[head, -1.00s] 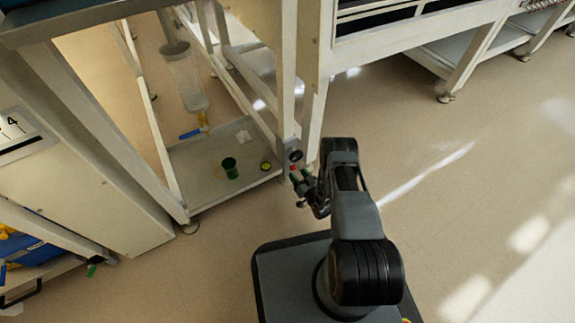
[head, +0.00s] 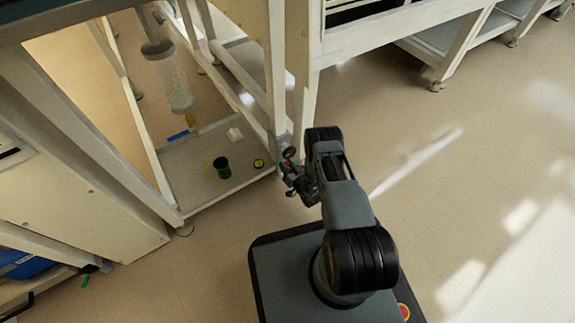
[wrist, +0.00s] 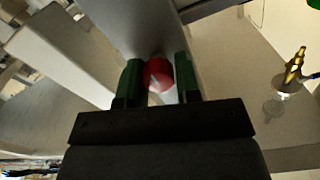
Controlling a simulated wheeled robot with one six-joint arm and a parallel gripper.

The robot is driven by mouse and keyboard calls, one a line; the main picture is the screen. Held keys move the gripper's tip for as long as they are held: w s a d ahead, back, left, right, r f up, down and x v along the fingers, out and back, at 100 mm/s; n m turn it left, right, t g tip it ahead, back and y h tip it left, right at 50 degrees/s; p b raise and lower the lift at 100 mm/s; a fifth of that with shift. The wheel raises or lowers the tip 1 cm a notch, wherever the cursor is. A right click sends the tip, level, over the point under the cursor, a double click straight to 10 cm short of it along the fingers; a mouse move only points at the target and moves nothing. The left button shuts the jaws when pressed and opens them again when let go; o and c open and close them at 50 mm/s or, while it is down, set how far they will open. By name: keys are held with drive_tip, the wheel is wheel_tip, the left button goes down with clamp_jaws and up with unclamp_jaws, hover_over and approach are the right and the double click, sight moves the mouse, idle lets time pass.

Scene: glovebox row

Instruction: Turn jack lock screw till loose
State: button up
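A red rounded knob (wrist: 158,74), which I take to be the jack lock screw, sits between the two green fingertips of my gripper (wrist: 159,82) in the wrist view. The fingers stand close against its left and right sides, and it fills nearly all the space between them. A pale metal surface lies just beyond the knob. In the head view my gripper (head: 288,170) is at the lower part of the white frame's corner post. A small red spot shows there, mostly hidden by the gripper. The screw's thread is not visible.
The floor to the right is clear.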

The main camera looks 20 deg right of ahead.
drive_tip(key=c, duration=0.4)
